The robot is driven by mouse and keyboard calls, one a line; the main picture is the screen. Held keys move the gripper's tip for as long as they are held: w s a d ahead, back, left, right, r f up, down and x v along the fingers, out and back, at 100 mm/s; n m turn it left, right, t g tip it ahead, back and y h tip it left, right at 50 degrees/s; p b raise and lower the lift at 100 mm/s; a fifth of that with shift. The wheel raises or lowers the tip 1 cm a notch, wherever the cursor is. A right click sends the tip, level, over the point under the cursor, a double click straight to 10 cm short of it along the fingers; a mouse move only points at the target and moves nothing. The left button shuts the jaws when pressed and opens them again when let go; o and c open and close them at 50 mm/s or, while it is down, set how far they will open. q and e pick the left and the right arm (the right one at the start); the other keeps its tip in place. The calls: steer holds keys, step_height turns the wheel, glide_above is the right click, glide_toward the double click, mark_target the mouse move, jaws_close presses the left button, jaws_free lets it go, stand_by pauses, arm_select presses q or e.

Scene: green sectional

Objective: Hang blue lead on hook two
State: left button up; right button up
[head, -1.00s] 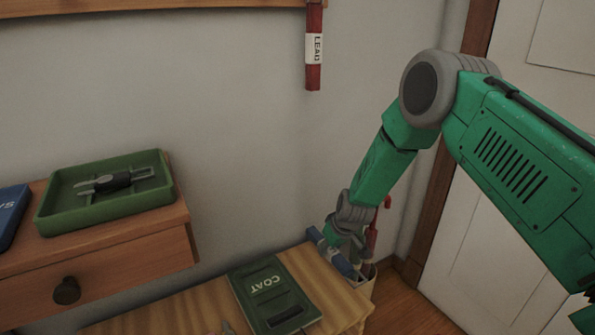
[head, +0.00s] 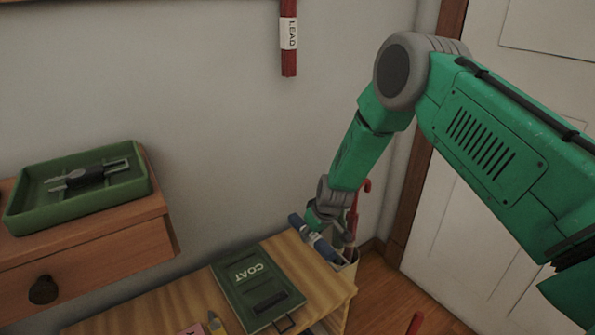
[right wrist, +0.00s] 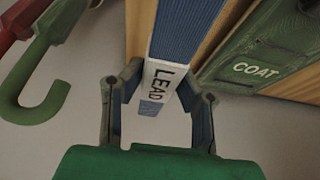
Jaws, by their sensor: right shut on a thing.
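The blue lead (head: 314,239) is a blue strap with a white band, held slantwise near the right end of the wooden bench. In the right wrist view the blue lead (right wrist: 188,32) runs between the fingers and its white label reads LEAD. My right gripper (head: 322,225) is shut on it; its fingers (right wrist: 160,105) sit either side of the label. A red lead (head: 289,50) with a LEAD label hangs on the wall, its upper end out of frame. The hooks are not in view. My left gripper is not in view.
The bench (head: 190,300) bears a green COAT case (head: 257,288). Left stands a drawer unit (head: 100,253) with a green tray (head: 82,187) holding a dark tool. An umbrella stand (head: 347,270) with a red handle (head: 354,210) is beside my right gripper; a green handle (right wrist: 38,95) shows too.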

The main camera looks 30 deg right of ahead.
steer(key=s+a+r+m+g+y+p, duration=0.1)
steer(key=a+r+m+g+y+p, duration=0.2)
steer(key=r+m+p, duration=0.75)
steer(key=s+a+r+m+g+y+p, duration=0.1)
steer(key=s+a+r+m+g+p, duration=0.15)
steer(key=a+r+m+p, duration=0.75)
steer(key=w+d+r+m+t+y+p, duration=0.25)
steer(key=r+m+t+p, duration=0.35)
steer(key=r, duration=1)
steer(key=w+d+r+m+t+y+p, duration=0.1)
steer(key=w+r+m+t+p, duration=0.4)
steer(key=r, duration=1.2)
steer(key=shift+n+t, duration=0.65)
steer(key=shift+n, duration=0.1)
steer(key=w+f, duration=0.1)
steer(key=w, duration=0.4)
steer(key=w+f, duration=0.1)
steer(key=w, duration=0.2)
steer(key=shift+a+f, duration=0.3)
steer(key=shift+a, duration=0.05)
